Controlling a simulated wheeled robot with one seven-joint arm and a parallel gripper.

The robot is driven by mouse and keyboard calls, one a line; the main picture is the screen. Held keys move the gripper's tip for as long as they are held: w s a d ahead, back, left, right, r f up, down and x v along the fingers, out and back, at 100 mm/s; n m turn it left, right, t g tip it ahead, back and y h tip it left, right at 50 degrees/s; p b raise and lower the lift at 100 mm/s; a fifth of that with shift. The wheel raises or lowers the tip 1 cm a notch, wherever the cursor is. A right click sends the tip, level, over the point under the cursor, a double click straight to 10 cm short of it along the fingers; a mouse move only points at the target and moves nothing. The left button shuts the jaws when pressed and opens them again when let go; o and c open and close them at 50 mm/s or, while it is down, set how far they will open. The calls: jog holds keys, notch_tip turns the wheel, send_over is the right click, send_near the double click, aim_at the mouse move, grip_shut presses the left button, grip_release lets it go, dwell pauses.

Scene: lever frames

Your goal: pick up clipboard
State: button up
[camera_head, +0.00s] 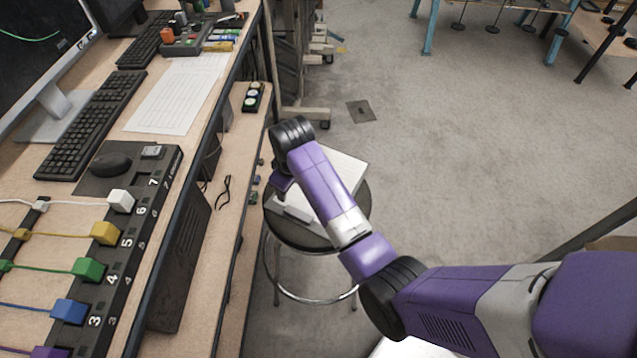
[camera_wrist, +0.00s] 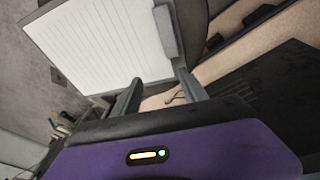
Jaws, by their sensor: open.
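The clipboard (camera_head: 343,165) lies on a round dark stool (camera_head: 365,201), partly hidden by my arm in the head view. In the wrist view the clipboard (camera_wrist: 100,45) fills the upper middle, with lined white paper and a dark clip (camera_wrist: 166,32) along its right edge. My gripper (camera_wrist: 157,74) is open, its two fingers pointing at the clipboard's near corner, close to the clip. Nothing is clearly held between the fingers. In the head view my gripper (camera_head: 283,187) is over the clipboard's left side, and its fingertips are hard to make out.
A wooden desk (camera_head: 190,150) with keyboards, a mouse and colored cable plugs stands left of the stool. A lower wooden shelf (camera_head: 238,165) runs close beside the stool. Open grey floor (camera_head: 460,150) lies to the right. Blue-legged tables (camera_head: 431,30) stand at the back.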

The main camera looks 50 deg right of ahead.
aim_at(299, 213)
jog(key=s+g, duration=0.1)
jog(key=s+a+g, duration=0.1)
jog(key=s, duration=0.1)
jog(key=shift+s+a+n+y, duration=0.1)
jog(key=shift+n+y, duration=0.3)
jog(key=shift+s+f, duration=0.1)
jog(key=shift+f, duration=0.3)
jog(key=shift+s+f+p, duration=0.2)
jog(key=shift+f+p, duration=0.1)
jog(key=shift+f, duration=3.15)
grip_shut()
